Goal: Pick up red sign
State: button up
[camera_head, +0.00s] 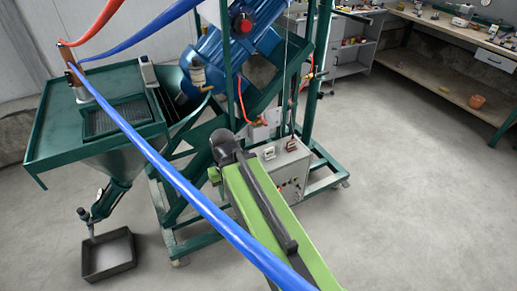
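I cannot make out a red sign for certain in the head view. A small pale plate (264,126) with a red fitting beside it shows on the green machine frame, above the grey control box (285,165); it is too small to tell what it is. A lime green beam with a dark grey bar and rounded dark end, which looks like my arm, reaches up from the bottom edge. No gripper fingers can be made out at its end.
The green machine (165,205) with a hopper table (48,125) fills the left and middle. A blue hose (175,180) crosses in front. A grey tray (108,272) lies on the floor at lower left. A workbench (440,80) stands at upper right. Floor (420,200) at right is clear.

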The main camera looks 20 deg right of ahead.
aim_at(291, 144)
jog(key=z, duration=0.5)
jog(key=k, duration=0.1)
jog(key=u, duration=2.65)
jog(key=k, duration=1.4)
jog(key=z, duration=1.4)
jog(key=i, duration=2.15)
jog(key=z, duration=0.05)
